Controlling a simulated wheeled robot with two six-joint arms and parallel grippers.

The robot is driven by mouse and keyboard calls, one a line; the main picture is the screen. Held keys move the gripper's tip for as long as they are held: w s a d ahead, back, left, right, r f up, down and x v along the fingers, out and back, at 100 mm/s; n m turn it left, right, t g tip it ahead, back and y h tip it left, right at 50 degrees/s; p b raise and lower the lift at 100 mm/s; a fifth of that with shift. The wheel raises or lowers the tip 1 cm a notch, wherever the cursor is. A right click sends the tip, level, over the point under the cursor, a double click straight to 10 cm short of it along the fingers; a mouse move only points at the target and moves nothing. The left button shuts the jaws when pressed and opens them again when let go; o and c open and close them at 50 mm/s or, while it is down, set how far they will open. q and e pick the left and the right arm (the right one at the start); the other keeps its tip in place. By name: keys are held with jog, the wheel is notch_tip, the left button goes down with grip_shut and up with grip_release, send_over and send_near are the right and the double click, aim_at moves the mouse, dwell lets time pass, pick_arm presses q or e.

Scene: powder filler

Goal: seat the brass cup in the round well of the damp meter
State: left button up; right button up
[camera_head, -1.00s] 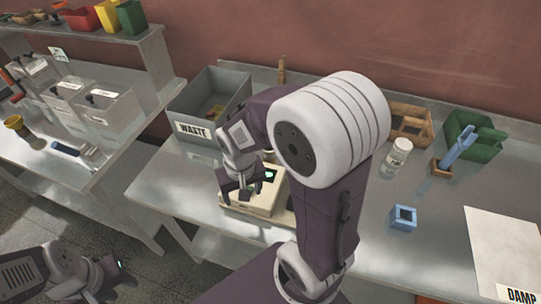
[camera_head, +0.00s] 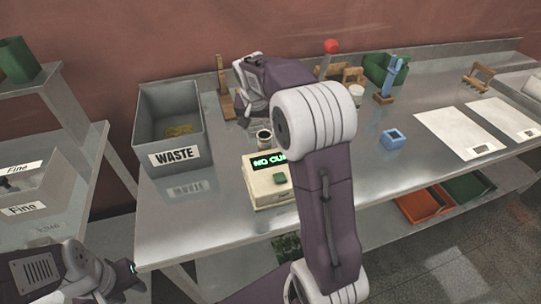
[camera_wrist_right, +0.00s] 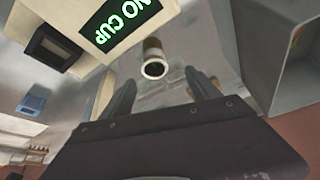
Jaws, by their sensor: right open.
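The damp meter (camera_head: 268,196) is a cream box on the bench, with a lit green display reading NO CUP. The display also shows at the top of the right wrist view (camera_wrist_right: 122,24). A small round cup with a dark mouth, apparently the brass cup (camera_head: 264,138), stands upright just behind the meter. In the right wrist view the cup (camera_wrist_right: 153,58) lies ahead, between the lines of the two fingers. My right gripper (camera_wrist_right: 161,92) is open and empty, apart from the cup. My left gripper (camera_head: 128,270) is low at the left, its jaws unclear. I cannot make out the round well.
The grey WASTE bin (camera_head: 173,128) stands left of the meter. A wooden stand (camera_head: 224,92) is behind. A blue block (camera_head: 393,139) and white sheets (camera_head: 455,128) lie to the right. My right arm hides part of the bench; the front left of the bench is clear.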

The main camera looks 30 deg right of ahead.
aim_at(264, 137)
jog(key=x, duration=0.3)
jog(key=s+x, duration=0.1)
jog(key=x, duration=0.1)
jog(key=shift+w+d+f, duration=0.1)
jog(key=shift+d+f, duration=0.2)
jog(key=shift+f, duration=0.15)
jog(key=shift+w+d+f, duration=0.1)
jog(key=shift+f, duration=0.05)
jog(key=x, duration=0.5)
jog(key=shift+d+f, duration=0.1)
jog(key=shift+d, duration=0.05)
grip_shut()
notch_tip(264, 137, up, 10)
jog(key=shift+r+p, duration=0.1)
jog(key=shift+p, duration=0.35)
pick_arm(q)
jog(key=shift+d+r, duration=0.15)
